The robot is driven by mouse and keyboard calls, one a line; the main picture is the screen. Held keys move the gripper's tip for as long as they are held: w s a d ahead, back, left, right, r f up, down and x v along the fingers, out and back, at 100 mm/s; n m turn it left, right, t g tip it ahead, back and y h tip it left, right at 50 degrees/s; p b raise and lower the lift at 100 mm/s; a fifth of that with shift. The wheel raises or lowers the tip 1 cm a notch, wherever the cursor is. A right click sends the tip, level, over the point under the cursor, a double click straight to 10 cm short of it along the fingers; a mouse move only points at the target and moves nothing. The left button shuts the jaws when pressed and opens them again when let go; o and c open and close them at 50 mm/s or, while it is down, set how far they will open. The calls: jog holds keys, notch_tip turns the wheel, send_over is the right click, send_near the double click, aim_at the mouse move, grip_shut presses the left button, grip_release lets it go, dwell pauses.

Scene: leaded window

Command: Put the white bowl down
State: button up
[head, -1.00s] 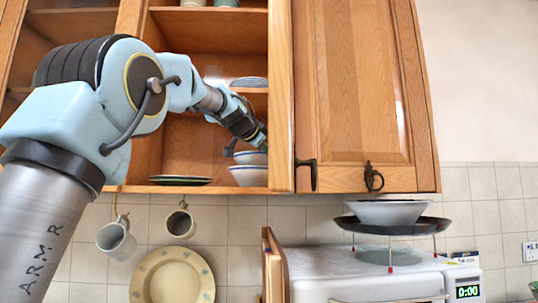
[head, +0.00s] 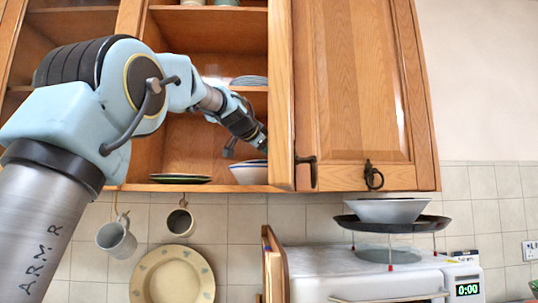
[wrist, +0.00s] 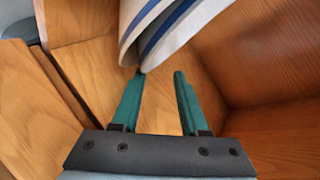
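A white bowl with blue bands (head: 248,174) sits on the cabinet's bottom shelf, partly hidden by the open door. In the wrist view, white blue-striped bowl sides (wrist: 172,28) fill the top; they look like layered rims, so it seems nested with another bowl. My gripper (wrist: 159,74) is open, its two green fingers apart with nothing between them. The left fingertip is close to the rim; I cannot tell whether it touches. In the head view, my gripper (head: 264,147) is just above the bowl, its tips mostly hidden by the door.
The open cabinet door (head: 281,95) stands close to the right of my gripper. Dark-rimmed plates (head: 180,179) lie left on the same shelf, with bare shelf between. Stacked plates (head: 249,81) are on the shelf above. Another white bowl (head: 388,210) stands on a raised pan (head: 350,222).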

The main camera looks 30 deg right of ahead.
jog(key=shift+r+p, duration=0.4)
jog(key=shift+r, duration=0.15)
jog(key=shift+s+a+r, duration=0.15)
jog(key=shift+a, duration=0.05)
jog(key=b+v, duration=0.4)
jog(key=v, duration=0.7)
jog(key=shift+a+b, duration=0.2)
jog(key=shift+b, duration=0.15)
jog(key=shift+s, duration=0.1)
